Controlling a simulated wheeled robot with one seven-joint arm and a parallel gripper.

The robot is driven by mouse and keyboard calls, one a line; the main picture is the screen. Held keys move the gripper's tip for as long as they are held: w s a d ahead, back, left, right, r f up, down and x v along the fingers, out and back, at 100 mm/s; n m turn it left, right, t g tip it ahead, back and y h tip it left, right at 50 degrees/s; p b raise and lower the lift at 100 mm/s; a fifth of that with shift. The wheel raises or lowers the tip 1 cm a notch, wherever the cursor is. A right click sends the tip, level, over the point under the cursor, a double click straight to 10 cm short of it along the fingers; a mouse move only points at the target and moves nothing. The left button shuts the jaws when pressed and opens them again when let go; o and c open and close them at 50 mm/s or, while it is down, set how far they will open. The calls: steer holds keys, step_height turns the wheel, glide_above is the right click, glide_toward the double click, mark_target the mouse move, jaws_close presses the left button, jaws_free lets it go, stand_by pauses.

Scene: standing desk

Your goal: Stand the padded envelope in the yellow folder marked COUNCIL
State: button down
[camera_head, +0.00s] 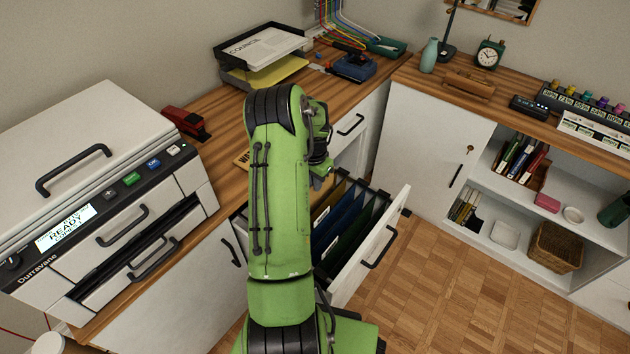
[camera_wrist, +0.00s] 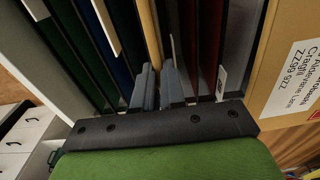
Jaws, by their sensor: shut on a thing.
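Green folders (camera_wrist: 60,45) and blue folders (camera_wrist: 118,50) lie to the left of the fingers. Dark red folders (camera_wrist: 212,35) lie to the right. A yellow folder (camera_head: 328,199) shows partly in the head view beside the blue ones. No COUNCIL mark can be read in the drawer. My arm hides the gripper in the head view.
A tan mailer with an address label (camera_wrist: 296,80) lies right of the drawer in the wrist view. A printer (camera_head: 110,190) and a red stapler (camera_head: 185,122) stand on the desk. A paper tray (camera_head: 262,50) holds a sheet reading COUNCIL. Floor beyond the drawer is clear.

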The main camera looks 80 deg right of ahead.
steer(key=c, duration=1.1)
jaws_free()
steer(key=shift+r, duration=0.1)
steer(key=r+p, duration=0.1)
steer(key=r, duration=0.4)
steer(key=r+p, duration=0.1)
steer(key=r, duration=0.4)
steer(key=r+p, duration=0.2)
steer(key=r, duration=0.3)
steer(key=shift+w+a+r, duration=0.15)
steer(key=shift+a+r, duration=0.15)
steer(key=shift+a, duration=0.1)
